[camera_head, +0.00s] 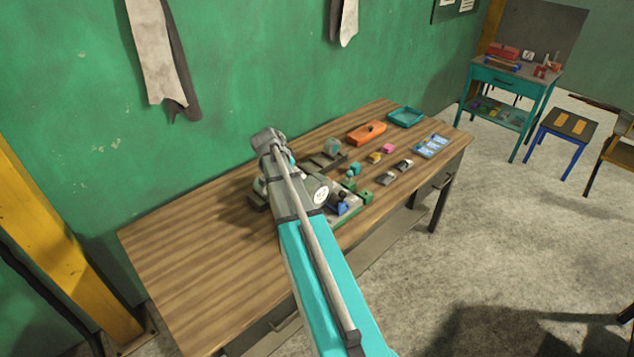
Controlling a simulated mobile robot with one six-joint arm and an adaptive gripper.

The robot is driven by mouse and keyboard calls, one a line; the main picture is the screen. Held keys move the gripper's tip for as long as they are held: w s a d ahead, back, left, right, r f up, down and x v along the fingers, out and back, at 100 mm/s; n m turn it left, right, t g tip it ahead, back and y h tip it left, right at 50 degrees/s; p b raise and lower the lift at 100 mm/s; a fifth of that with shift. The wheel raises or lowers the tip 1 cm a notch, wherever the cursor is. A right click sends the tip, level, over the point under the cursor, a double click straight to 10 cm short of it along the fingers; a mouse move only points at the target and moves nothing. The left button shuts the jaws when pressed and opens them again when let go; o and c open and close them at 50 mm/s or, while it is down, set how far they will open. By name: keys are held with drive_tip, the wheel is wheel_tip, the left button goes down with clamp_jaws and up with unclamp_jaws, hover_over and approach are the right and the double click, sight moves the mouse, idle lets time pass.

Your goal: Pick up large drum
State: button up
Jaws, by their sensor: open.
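A wooden workbench (190,270) stands against the green wall and carries several small parts. My arm reaches over it from the lower right of the picture. My gripper (258,197) is low over the middle of the bench, mostly hidden behind my own arm; it is open. I cannot make out anything between its fingers. A round grey-teal piece (332,147) stands on the bench to the right of my arm, apart from it. I cannot tell whether this is the large drum. Bench parts behind my arm are hidden.
An orange tray (367,133), a teal tray (406,117) and a blue-and-white tray (432,146) lie at the bench's right end. The bench's left half is clear. Cloths (158,60) hang above.

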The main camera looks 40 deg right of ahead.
sight(316, 179)
drive_tip(key=d, duration=0.1)
drive_tip(key=d+r, duration=0.1)
drive_tip(key=d+r+m, duration=0.1)
drive_tip(key=shift+w+d+h+p, duration=0.1)
drive_tip(key=shift+w+h+p, duration=0.2)
drive_tip(key=shift+f, duration=0.1)
drive_tip(key=shift+b+x, duration=3.6)
drive_tip(key=shift+x, duration=0.6)
drive_tip(key=shift+f, duration=0.1)
